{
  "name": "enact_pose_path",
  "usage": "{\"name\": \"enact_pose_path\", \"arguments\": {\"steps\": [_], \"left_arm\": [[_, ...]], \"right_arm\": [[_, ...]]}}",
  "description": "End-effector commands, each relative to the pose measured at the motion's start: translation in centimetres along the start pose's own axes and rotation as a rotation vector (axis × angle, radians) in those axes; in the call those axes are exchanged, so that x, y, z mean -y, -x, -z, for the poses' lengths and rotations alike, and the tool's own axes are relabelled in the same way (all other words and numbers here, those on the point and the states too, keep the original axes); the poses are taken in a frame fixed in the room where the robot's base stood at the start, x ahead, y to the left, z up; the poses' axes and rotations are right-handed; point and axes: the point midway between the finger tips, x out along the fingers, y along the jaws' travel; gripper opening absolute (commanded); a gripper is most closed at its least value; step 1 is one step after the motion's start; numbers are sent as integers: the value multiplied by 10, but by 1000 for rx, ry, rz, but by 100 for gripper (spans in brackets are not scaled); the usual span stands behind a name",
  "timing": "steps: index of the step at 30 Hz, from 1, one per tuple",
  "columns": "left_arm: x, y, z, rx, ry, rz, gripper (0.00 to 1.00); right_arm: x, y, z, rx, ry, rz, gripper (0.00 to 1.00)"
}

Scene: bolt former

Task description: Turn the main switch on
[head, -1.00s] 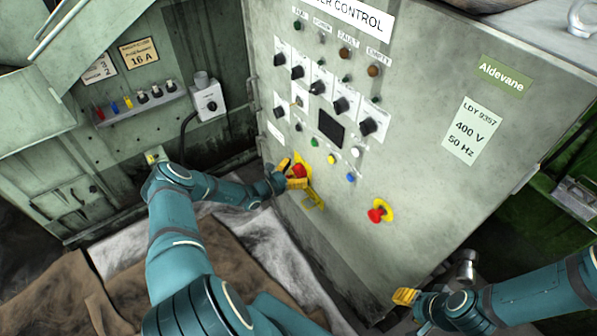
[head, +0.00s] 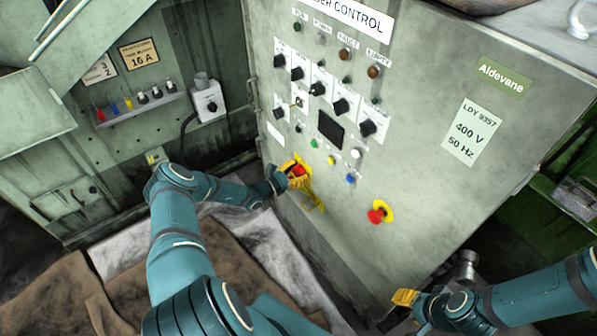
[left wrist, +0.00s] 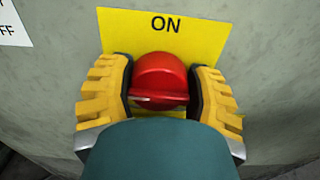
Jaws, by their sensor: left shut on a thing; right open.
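The main switch is a red knob (left wrist: 160,82) in the left wrist view, in front of a yellow plate (left wrist: 205,32) marked ON. In the head view the red knob (head: 298,169) is at the lower left of the control cabinet's front. My left gripper (head: 291,175) is at this knob. In the left wrist view its yellow fingers (left wrist: 160,95) stand on both sides of the knob, shut on it. The knob's lower part is hidden by my wrist. My right gripper (head: 404,298) is open and empty at the lower right, away from the cabinet's controls.
The cabinet front (head: 430,200) carries several black selector knobs, lamps and small coloured buttons above the switch. A red emergency stop (head: 377,215) on yellow is to the right. A grey switch box (head: 208,103) is on the left wall.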

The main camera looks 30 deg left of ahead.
Motion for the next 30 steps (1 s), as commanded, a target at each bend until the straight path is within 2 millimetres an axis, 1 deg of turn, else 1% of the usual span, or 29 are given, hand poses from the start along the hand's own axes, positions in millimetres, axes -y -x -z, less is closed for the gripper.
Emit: {"name": "enact_pose_path", "arguments": {"steps": [8,30], "left_arm": [[1,0,0,0,-172,-2,19],[4,0,1,-1,-872,-1,19]], "right_arm": [[2,6,2,-5,-1,0,47],[10,27,13,-27,-8,-3,47]]}}
